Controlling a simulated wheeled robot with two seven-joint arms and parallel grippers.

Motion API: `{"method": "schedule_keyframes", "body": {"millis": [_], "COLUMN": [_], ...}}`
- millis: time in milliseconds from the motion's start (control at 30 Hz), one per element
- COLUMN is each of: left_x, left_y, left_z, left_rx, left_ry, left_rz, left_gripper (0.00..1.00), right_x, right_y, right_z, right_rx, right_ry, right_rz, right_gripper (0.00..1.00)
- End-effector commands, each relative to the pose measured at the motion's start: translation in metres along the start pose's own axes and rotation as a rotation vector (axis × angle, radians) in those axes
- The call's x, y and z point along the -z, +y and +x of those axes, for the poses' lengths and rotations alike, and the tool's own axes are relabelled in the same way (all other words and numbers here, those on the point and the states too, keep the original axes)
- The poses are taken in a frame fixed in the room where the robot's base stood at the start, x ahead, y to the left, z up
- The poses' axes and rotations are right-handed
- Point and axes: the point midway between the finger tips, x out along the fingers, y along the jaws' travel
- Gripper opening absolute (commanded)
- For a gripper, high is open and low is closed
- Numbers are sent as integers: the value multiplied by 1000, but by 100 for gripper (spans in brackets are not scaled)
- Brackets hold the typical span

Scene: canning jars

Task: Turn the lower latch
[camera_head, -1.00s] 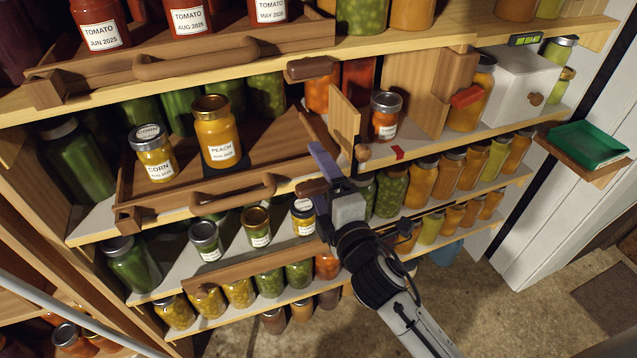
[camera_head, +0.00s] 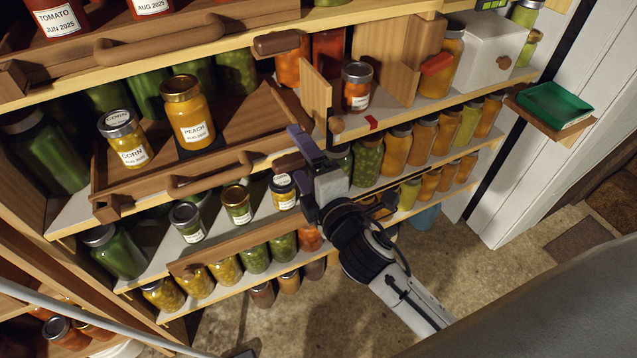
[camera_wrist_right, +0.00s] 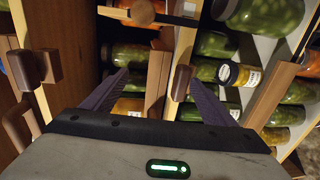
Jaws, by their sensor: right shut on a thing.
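The lower latch (camera_head: 287,161) is a small brown wooden block at the front edge of the middle shelf, at the right end of the drawer there. It lies roughly along the shelf edge and is partly hidden by my gripper. My right gripper (camera_head: 305,146) reaches up to it from the lower right and is shut on it. In the wrist view, the latch (camera_wrist_right: 181,82) lies between the two purple fingers, close to the right one. A similar upper latch (camera_head: 281,43) sits on the shelf edge above. My left gripper is not in view.
The middle drawer (camera_head: 180,186) holds a peach jar (camera_head: 187,113) and a corn jar (camera_head: 123,140). Jars crowd the shelf below. Open floor (camera_head: 430,265) lies at the lower right.

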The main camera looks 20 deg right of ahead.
Motion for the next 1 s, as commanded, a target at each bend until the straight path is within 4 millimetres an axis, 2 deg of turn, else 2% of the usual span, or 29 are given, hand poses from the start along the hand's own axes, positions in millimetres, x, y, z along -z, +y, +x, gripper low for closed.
{"method": "schedule_keyframes", "body": {"millis": [33,67,1000], "left_x": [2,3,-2], "left_y": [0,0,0], "left_z": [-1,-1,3], "left_rx": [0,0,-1], "left_ry": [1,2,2], "left_rz": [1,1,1], "left_gripper": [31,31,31], "right_x": [2,2,2], "right_y": [19,19,2], "right_z": [-4,-6,-73], "right_rx": [-40,-40,-22], "right_ry": [9,9,9], "right_rz": [4,4,6], "right_gripper": [48,38,38]}}
